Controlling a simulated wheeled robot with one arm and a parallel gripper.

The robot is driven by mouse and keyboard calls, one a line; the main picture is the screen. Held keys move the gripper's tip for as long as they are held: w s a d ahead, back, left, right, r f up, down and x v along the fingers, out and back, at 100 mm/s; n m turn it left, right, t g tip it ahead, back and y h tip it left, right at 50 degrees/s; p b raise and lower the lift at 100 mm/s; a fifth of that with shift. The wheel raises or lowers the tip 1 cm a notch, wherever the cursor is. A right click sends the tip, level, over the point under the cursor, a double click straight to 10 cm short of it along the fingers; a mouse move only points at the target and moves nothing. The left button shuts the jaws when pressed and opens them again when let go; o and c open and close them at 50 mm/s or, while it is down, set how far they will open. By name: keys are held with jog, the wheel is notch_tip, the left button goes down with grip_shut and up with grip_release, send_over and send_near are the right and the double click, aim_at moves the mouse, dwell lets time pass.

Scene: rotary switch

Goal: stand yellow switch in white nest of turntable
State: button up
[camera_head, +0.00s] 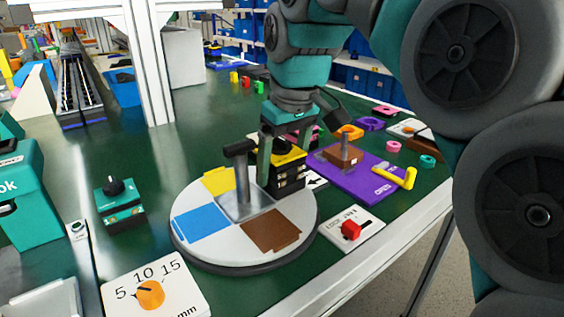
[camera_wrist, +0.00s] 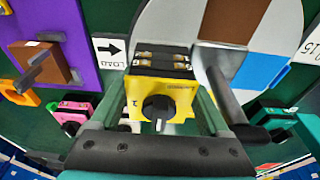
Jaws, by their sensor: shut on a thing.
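The yellow switch (camera_head: 290,152) has a yellow top and a black body. In the wrist view its yellow face with a round black knob (camera_wrist: 158,107) points toward the camera. My gripper (camera_head: 283,160) is shut on it, one finger on each side. The switch is upright over or just beyond the far right part of the round turntable (camera_head: 190,250). I cannot tell whether it touches anything below. The turntable has yellow (camera_head: 217,180), blue (camera_head: 202,221) and brown (camera_head: 271,232) patches around a grey centre plate with a post (camera_head: 241,180). I cannot make out the white nest, probably hidden by the switch.
The post's dark crossbar is close to my gripper's finger. A purple board (camera_head: 350,178) with a brown block is at right, and a red knob card (camera_head: 350,231) is in front of it. A teal switch (camera_head: 120,205) and a dial card (camera_head: 155,290) stand at left. Green table between is clear.

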jog(key=o, duration=1.1)
jog(key=shift+r, duration=0.1)
